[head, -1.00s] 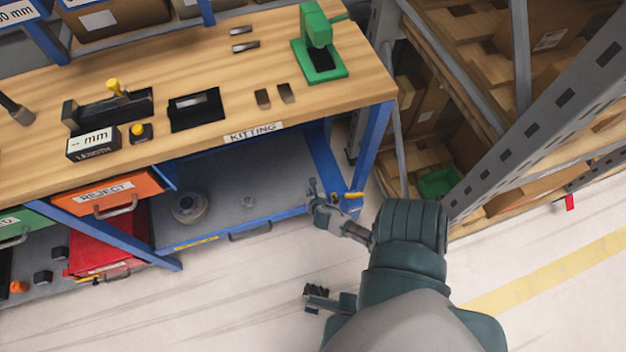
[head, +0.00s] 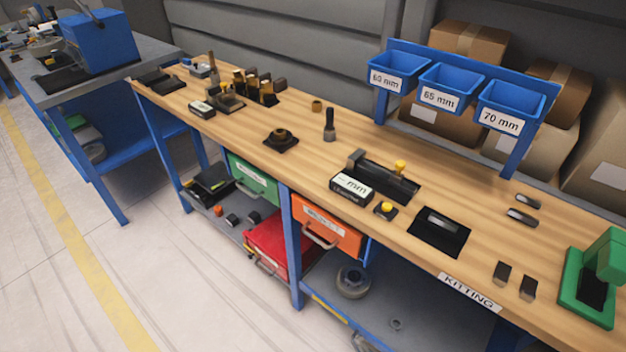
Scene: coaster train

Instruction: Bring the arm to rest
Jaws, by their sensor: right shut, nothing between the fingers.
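Neither of my grippers can be made out in the head view now, and no part of either arm clearly shows. The wooden workbench (head: 330,215) with the KITTING label (head: 470,292) runs across the view from upper left to lower right.
The bench holds a gauge with a mm display (head: 351,187), a black tray (head: 439,231) and a green press (head: 594,280). Blue bins (head: 447,88) stand behind. An orange REJECT drawer (head: 326,226) sits below. A second bench (head: 110,84) is at left. The floor (head: 170,270) is clear.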

